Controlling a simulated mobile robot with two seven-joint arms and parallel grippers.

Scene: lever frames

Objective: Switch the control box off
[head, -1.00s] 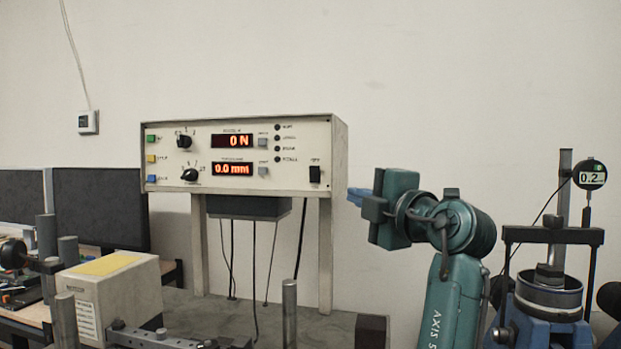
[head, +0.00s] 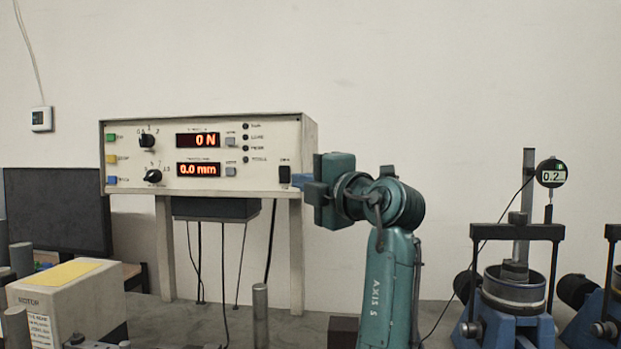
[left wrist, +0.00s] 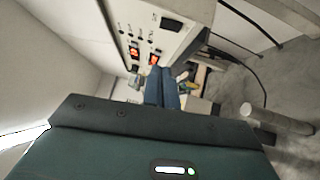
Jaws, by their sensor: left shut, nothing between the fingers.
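The control box (head: 262,150) is a cream instrument case on two posts, with knobs, coloured buttons and two lit red displays reading 0 N and 0.0 mm. Its black rocker switch (head: 285,174) is at the lower right of the front panel; which way it is tipped is too small to tell. In the left wrist view the shut fingers (left wrist: 162,88) point past the panel, where the switch (left wrist: 171,24) also shows. My right gripper is not in view.
A cream box with a yellow top (head: 68,300) stands at the front left. A metal post (head: 260,315) rises in front of the control box. Blue test fixtures with a dial gauge (head: 551,173) stand at the right. Cables hang below the box.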

